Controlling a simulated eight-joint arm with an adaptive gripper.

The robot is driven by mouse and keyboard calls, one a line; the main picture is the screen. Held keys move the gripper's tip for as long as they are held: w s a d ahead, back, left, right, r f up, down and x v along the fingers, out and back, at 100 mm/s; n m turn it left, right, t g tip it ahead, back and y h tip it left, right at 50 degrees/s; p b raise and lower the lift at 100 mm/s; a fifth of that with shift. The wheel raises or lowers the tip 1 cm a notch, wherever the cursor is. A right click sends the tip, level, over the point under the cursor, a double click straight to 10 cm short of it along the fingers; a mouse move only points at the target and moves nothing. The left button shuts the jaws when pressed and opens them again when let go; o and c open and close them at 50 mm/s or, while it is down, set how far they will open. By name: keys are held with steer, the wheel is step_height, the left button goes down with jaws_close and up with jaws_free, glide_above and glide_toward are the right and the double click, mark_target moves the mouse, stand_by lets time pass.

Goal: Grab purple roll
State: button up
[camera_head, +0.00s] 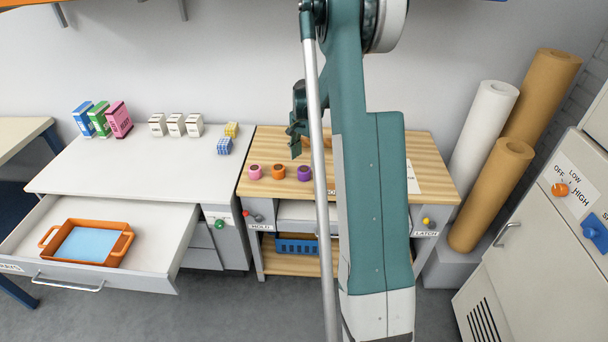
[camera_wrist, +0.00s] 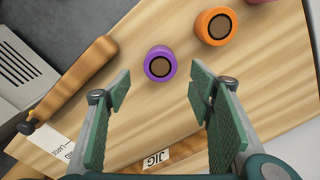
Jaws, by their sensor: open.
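The purple roll (camera_head: 304,173) stands on the wooden bench top (camera_head: 270,143), at the right end of a row with an orange roll (camera_head: 278,171) and a pink roll (camera_head: 254,171). In the wrist view the purple roll (camera_wrist: 160,64) shows its dark round centre, just beyond and between the fingertips. My gripper (camera_wrist: 160,92) is open and empty, its green finger pads apart. In the head view my gripper (camera_head: 296,145) hangs above the bench behind the rolls, partly hidden by my arm.
In the wrist view the orange roll (camera_wrist: 215,27) is close to the right finger. An open drawer holds an orange tray (camera_head: 122,246). Tall paper rolls (camera_head: 490,193) stand right.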

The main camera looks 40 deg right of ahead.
mark_target(304, 169)
steer(key=shift+f, duration=0.1)
steer(key=shift+f, duration=1.2)
steer(key=shift+f, duration=0.1)
steer(key=shift+a+f+b, duration=0.2)
steer(key=shift+f+b, duration=0.3)
steer(key=shift+f, duration=2)
steer(key=shift+c, duration=0.7)
steer(key=c, duration=0.9)
